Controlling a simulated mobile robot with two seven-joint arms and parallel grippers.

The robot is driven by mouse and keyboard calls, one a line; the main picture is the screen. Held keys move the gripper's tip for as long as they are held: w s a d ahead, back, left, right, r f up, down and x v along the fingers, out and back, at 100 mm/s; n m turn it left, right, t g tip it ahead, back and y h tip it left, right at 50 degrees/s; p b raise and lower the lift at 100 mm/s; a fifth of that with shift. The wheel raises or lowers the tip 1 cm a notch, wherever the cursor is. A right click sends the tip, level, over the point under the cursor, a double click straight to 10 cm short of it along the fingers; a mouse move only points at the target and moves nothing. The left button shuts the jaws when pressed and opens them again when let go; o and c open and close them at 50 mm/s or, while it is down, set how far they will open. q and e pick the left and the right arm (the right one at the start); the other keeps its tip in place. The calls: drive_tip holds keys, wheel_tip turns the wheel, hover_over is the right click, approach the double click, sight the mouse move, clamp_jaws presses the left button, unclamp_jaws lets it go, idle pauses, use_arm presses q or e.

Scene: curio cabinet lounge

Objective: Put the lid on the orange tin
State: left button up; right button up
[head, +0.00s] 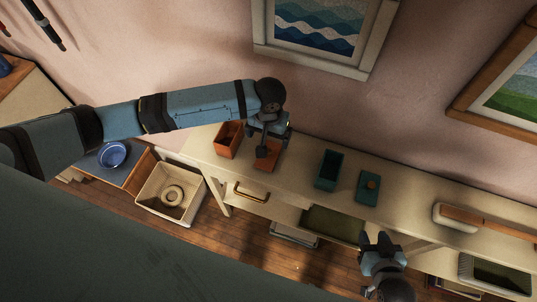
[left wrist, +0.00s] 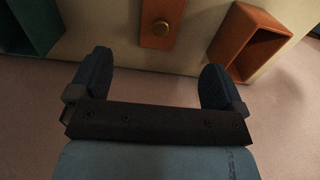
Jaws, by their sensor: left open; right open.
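The open, empty orange tin (head: 228,140) stands near the left end of the cream sideboard; it also shows at the right of the left wrist view (left wrist: 252,42). The flat orange lid (head: 264,166) lies on the sideboard just right of the tin, partly hidden by my left gripper. In the left wrist view the lid (left wrist: 150,38) shows its round brass knob. My left gripper (head: 266,146) is open and empty over the lid, the knob beyond its fingertips (left wrist: 156,62). My right gripper (head: 381,242) is open and empty in front of the sideboard.
A dark green tin (head: 329,168) and its green lid (head: 369,187) stand further right on the sideboard (head: 300,150). A drawer (head: 330,225) is open below. A white bin (head: 168,193) and a blue bowl (head: 112,155) are at the left.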

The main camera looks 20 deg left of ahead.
sight(268, 164)
use_arm(q)
drive_tip(key=f, duration=1.1)
drive_tip(key=shift+w+a+p, duration=0.15)
drive_tip(key=shift+w+p, duration=0.15)
drive_tip(key=shift+p, duration=0.05)
drive_tip(key=shift+c, duration=0.3)
drive_tip(key=c, duration=1)
